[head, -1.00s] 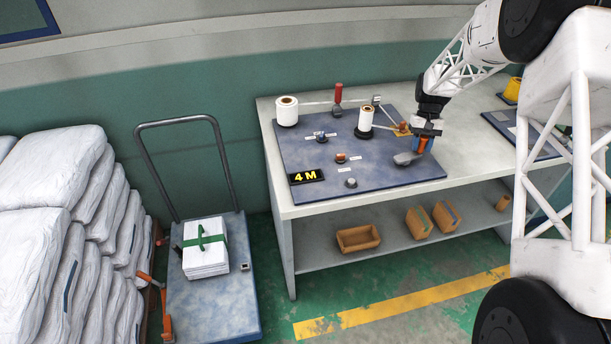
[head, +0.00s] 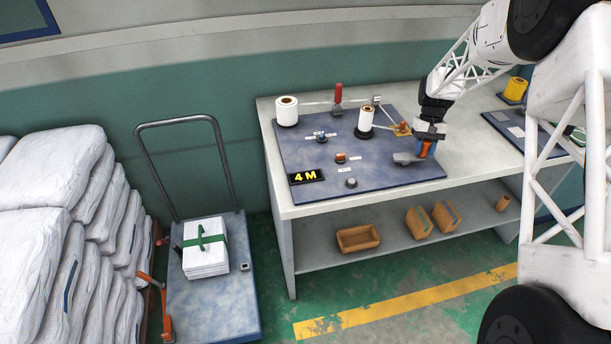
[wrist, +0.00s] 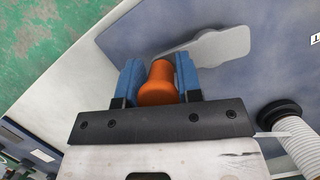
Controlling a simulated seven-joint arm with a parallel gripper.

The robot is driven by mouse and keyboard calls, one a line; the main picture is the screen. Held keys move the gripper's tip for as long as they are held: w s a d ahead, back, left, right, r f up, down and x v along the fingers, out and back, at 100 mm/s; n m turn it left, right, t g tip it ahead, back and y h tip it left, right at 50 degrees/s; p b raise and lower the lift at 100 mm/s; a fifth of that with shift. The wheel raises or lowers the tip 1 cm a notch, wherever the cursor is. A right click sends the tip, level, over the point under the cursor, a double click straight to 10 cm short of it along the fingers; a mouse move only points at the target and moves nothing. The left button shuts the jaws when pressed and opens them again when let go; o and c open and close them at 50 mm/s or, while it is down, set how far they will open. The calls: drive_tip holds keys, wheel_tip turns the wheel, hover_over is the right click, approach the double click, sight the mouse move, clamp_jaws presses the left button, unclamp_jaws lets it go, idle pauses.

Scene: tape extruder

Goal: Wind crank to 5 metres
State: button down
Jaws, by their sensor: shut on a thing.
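The crank has a grey arm (wrist: 210,48) and an orange handle (wrist: 158,82). It sits at the right side of the blue board (head: 300,158) on the bench; its arm (head: 405,158) also shows in the head view. My gripper (wrist: 158,75) is shut on the orange handle, with a blue finger on each side. In the head view my gripper (head: 427,148) is at the board's right edge. The display (head: 306,176) reads 4 M in yellow. A white tape runs from the large roll (head: 287,112) across to the smaller roll (head: 366,120).
A red-handled lever (head: 338,94) stands at the back of the board. Another panel (head: 520,132) lies at the right end of the bench. Boxes (head: 358,238) are on the lower shelf. A trolley (head: 215,300) stands to the left.

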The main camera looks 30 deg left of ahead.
drive_tip(key=shift+s, duration=0.1)
drive_tip(key=shift+s+d, duration=0.35)
drive_tip(key=shift+s, duration=0.45)
drive_tip(key=shift+s, duration=0.1)
drive_tip(key=shift+s, duration=0.95)
drive_tip(key=shift+s+a, duration=0.25)
drive_tip(key=shift+s, duration=0.55)
drive_tip(key=shift+s+a, duration=0.1)
